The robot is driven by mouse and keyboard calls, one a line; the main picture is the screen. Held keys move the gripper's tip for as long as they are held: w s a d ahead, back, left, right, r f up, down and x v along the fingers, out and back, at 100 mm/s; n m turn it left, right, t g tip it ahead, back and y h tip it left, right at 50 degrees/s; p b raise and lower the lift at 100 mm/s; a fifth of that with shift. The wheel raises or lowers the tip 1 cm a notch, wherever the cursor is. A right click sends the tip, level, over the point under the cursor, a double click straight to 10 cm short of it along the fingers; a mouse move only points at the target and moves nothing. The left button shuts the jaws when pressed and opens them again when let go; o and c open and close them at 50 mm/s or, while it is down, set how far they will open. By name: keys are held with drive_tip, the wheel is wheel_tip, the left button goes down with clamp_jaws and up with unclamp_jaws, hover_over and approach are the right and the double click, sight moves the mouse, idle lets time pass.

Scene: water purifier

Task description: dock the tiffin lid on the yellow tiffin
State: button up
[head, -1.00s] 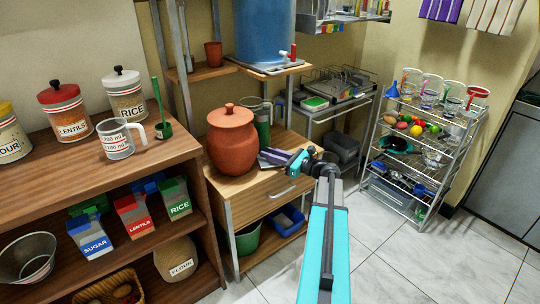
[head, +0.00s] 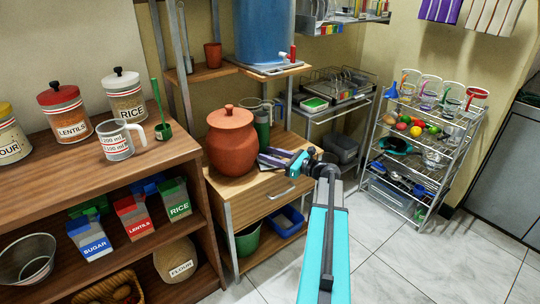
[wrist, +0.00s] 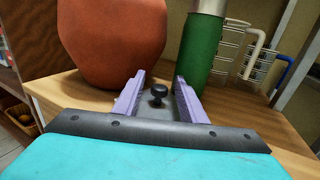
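My gripper (head: 268,157) is over the wooden drawer cabinet's top, just right of the clay pot. In the wrist view its two purple fingers (wrist: 160,80) are apart. A small black knob (wrist: 158,91) stands between them with a gap on each side; it looks like the knob of the tiffin lid. A dark grey surface shows below the knob, but I cannot tell whether it is the lid or part of my gripper. In the head view the knob is hidden by my gripper. I cannot make out a yellow tiffin in either view.
The clay pot (head: 231,142) stands close to the left of my fingers, and a green flask (wrist: 203,45) close to the right. A clear jug (wrist: 235,55) is behind the flask. A blue water tank (head: 263,32) is above. The tiled floor at the right front is clear.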

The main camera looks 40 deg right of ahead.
drive_tip(key=p+v, duration=0.1)
drive_tip(key=v, duration=1.1)
drive_tip(key=shift+w+a+f, duration=0.1)
drive_tip(key=shift+w, duration=0.05)
idle(0.4)
